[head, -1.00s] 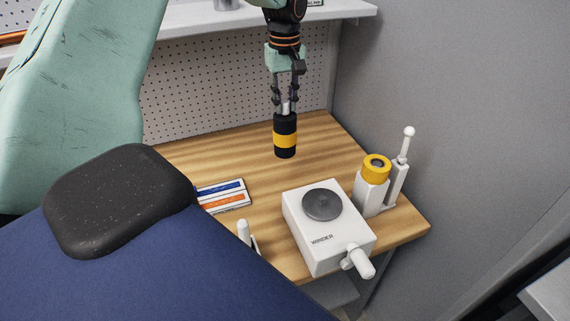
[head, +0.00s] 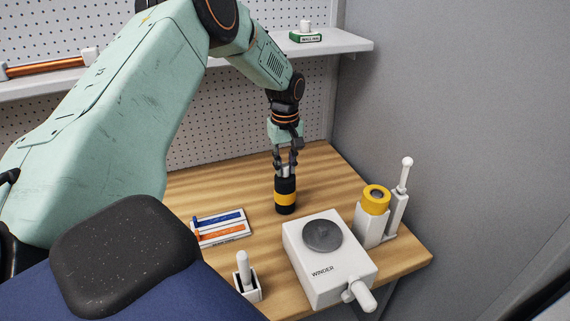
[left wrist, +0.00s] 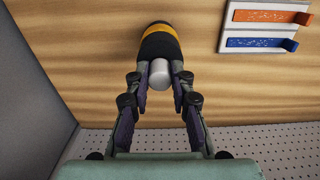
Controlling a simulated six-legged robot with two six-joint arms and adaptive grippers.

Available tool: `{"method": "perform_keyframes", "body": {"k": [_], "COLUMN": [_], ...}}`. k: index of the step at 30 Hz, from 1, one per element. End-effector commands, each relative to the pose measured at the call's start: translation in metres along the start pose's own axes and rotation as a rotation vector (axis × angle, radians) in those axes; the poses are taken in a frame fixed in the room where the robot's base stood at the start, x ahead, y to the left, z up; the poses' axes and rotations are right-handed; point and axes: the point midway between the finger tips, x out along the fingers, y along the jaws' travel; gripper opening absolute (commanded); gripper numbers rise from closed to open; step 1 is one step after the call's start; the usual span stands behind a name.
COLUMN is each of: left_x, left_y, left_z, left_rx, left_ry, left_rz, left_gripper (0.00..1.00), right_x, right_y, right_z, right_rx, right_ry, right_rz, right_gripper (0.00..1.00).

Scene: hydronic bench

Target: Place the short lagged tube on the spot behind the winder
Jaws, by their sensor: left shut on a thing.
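The short lagged tube (head: 285,196) is black with a yellow band and a pale bare end at the top. My left gripper (head: 286,172) is shut on that pale end, and the tube hangs nearly upright below it. In the left wrist view the tube (left wrist: 158,44) points away between the fingers (left wrist: 164,84). The tube is at or just above the table; I cannot tell whether its base touches. The winder (head: 326,280), a white box with a dark round disc and a crank, stands in front and to the right of the tube. No marked spot shows behind it. My right gripper is out of view.
A yellow-topped white stand (head: 374,213) with a lever is right of the winder. A card with blue and orange strips (head: 221,240) lies left; a small white holder (head: 247,287) stands at the front. A shelf (head: 340,46) and pegboard are behind. Wood behind the tube is clear.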

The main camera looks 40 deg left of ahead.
Motion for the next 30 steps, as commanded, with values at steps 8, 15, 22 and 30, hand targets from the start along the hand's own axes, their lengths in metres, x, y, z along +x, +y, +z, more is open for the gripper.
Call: {"method": "perform_keyframes", "body": {"k": [8, 15, 22, 30], "left_x": [0.001, 0.001, 0.001, -0.028], "left_y": [-0.001, -0.001, -0.001, 0.001], "left_z": [0.0, 0.0, 0.0, -0.001], "left_rx": [0.0, 0.0, 0.0, 0.0], "left_ry": [0.0, 0.0, 0.0, 0.002], "left_rz": [0.001, 0.001, 0.001, 0.006], "left_gripper": [0.27, 0.45, 0.45, 0.45], "right_x": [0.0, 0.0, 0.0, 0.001], "right_y": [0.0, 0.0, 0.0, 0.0], "right_z": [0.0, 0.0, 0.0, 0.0], "right_rx": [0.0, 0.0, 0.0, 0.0], "right_ry": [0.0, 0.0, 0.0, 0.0], "right_rz": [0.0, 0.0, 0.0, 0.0], "right_gripper": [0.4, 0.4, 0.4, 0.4]}}
